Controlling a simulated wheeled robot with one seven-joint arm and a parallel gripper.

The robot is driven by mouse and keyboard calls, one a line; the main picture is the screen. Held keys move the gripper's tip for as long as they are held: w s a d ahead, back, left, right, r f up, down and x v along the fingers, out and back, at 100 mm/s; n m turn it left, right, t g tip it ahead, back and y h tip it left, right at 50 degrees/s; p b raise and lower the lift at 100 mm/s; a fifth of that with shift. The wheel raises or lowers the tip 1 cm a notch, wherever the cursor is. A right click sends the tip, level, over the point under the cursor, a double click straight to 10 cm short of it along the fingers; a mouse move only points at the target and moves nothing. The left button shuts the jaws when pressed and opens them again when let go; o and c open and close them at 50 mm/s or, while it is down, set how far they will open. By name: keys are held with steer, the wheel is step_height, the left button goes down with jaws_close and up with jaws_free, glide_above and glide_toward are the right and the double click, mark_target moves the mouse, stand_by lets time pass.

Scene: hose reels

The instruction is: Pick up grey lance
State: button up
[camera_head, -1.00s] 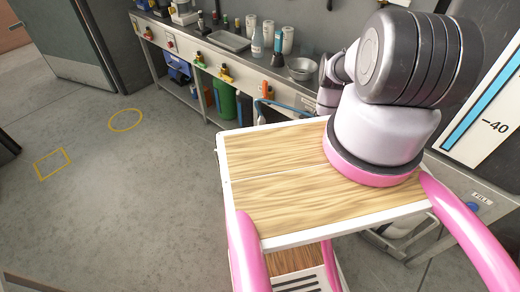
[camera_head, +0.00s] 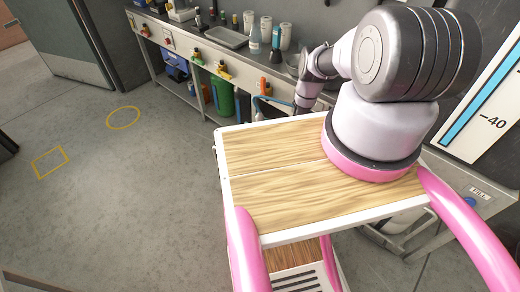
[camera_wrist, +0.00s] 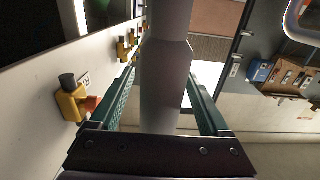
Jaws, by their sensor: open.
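A smooth grey cylinder, which looks like the grey lance (camera_wrist: 166,75), runs lengthwise through the middle of the wrist view, with a wider collar near its middle. My gripper (camera_wrist: 160,78) is open, with one green finger on each side of the lance. Gaps show between the lance and both fingers, and the dark palm bar hides its near end. In the head view my arm reaches down past the far edge of my wooden deck, and I cannot make out the gripper or the lance there.
A bench with a sink tray (camera_head: 226,37), a clear bottle (camera_head: 254,40) and white canisters stands along the wall. Yellow valves (camera_head: 196,56) line its front, also close by in the wrist view (camera_wrist: 72,100). A green cylinder (camera_head: 224,97) stands below. Open floor (camera_head: 110,200) lies left.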

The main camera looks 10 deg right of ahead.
jaws_close()
stand_by(1.4)
